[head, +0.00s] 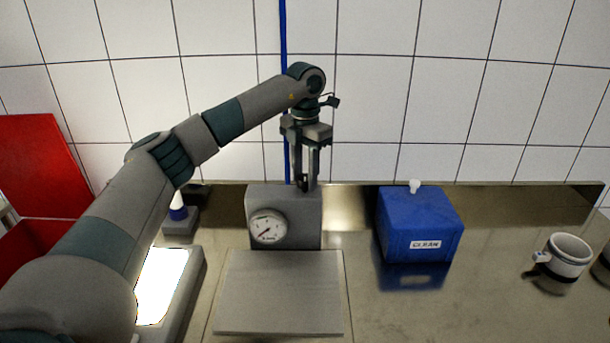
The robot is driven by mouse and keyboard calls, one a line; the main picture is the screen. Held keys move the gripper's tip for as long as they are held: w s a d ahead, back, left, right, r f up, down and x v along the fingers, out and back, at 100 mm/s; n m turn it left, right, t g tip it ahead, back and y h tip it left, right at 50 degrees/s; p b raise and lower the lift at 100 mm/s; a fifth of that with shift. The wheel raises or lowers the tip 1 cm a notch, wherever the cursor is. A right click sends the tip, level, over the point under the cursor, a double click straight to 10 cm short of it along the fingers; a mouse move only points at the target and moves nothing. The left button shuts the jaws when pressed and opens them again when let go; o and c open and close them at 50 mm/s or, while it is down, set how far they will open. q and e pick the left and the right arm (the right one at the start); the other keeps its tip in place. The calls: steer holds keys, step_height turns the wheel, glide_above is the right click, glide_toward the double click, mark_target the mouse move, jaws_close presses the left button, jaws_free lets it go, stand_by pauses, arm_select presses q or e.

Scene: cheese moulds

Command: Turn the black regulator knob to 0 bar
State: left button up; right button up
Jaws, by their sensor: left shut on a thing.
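The grey regulator block (284,205) stands at the back of the steel counter, with a round white gauge (268,227) on its front. The gauge's dark needle points to the lower left; its numbers are too small to read. My left gripper (305,181) points straight down over the right part of the block's top. Its fingers are shut on the black regulator knob (303,185), of which only a small dark part shows between the fingertips. The knob's angle cannot be told. My right gripper is not in view.
A grey plate (280,292) lies in front of the block. A blue box marked CLEAN (420,225) stands to the right, with a white mug (567,257) farther right. Red containers (38,160) and a bright panel (163,285) are at left. A blue pipe (283,35) runs up the tiled wall.

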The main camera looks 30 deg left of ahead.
arm_select(q)
steer(key=shift+r, duration=0.1)
steer(key=o, duration=0.9)
steer(key=shift+o, duration=0.7)
